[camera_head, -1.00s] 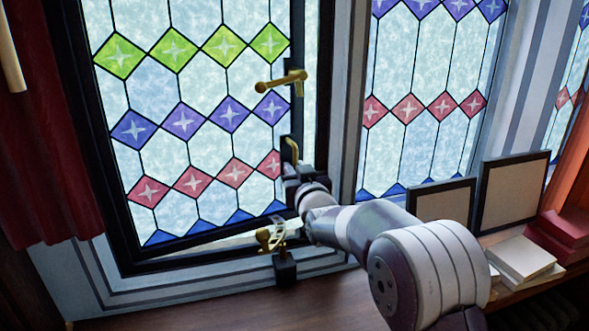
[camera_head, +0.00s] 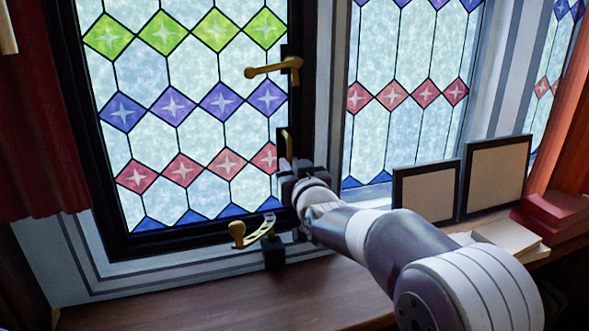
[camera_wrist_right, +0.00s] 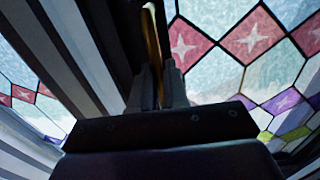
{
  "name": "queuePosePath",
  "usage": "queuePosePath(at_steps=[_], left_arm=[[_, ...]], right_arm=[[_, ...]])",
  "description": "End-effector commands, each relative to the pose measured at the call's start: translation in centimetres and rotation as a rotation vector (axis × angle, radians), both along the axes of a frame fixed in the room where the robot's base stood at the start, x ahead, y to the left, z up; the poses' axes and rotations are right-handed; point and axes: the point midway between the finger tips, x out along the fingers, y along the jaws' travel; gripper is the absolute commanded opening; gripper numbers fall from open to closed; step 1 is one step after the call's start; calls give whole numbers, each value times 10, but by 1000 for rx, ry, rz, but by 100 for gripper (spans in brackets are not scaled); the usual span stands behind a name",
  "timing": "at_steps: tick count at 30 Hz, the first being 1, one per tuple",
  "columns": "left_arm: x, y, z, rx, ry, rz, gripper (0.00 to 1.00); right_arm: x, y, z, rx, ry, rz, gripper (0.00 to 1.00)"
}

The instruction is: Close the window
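The window (camera_head: 195,120) is a black-framed pane of stained glass with green, purple and red diamonds. It sits flush, or nearly so, in its pale frame; no gap shows along its bottom. A brass lever handle (camera_head: 272,68) is on its right edge. Below it is a brass pull handle (camera_head: 289,143). My right gripper (camera_head: 289,168) is at this pull, which also shows between the close-set fingers (camera_wrist_right: 160,85) in the right wrist view. The fingertips are partly dark there. A curved brass stay (camera_head: 240,234) is at the bottom right corner. My left gripper is out of view.
A wooden sill (camera_head: 190,300) runs below, mostly clear at left. Two framed panels (camera_head: 427,190) lean at right, with pale books (camera_head: 510,240) and red books (camera_head: 555,213) beside them. A red curtain (camera_head: 35,140) hangs at left. A second stained-glass pane (camera_head: 405,130) is to the right.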

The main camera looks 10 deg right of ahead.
Motion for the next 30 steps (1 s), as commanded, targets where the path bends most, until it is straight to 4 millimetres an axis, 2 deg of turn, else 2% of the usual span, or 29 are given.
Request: queuePosePath(at_steps=[9, 13, 17, 24, 30], left_arm=[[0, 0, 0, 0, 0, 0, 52], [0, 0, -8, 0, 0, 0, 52], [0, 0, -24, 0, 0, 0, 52], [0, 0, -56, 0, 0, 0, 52], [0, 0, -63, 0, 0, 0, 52]], right_arm=[[0, 0, 0, 0, -1, 0, 31], [-8, -1, -2, 0, -2, 0, 31], [-33, -3, -5, 1, -5, 0, 31], [-97, -10, -6, 0, -4, 0, 31], [-122, -13, -2, 0, 0, 0, 31]])
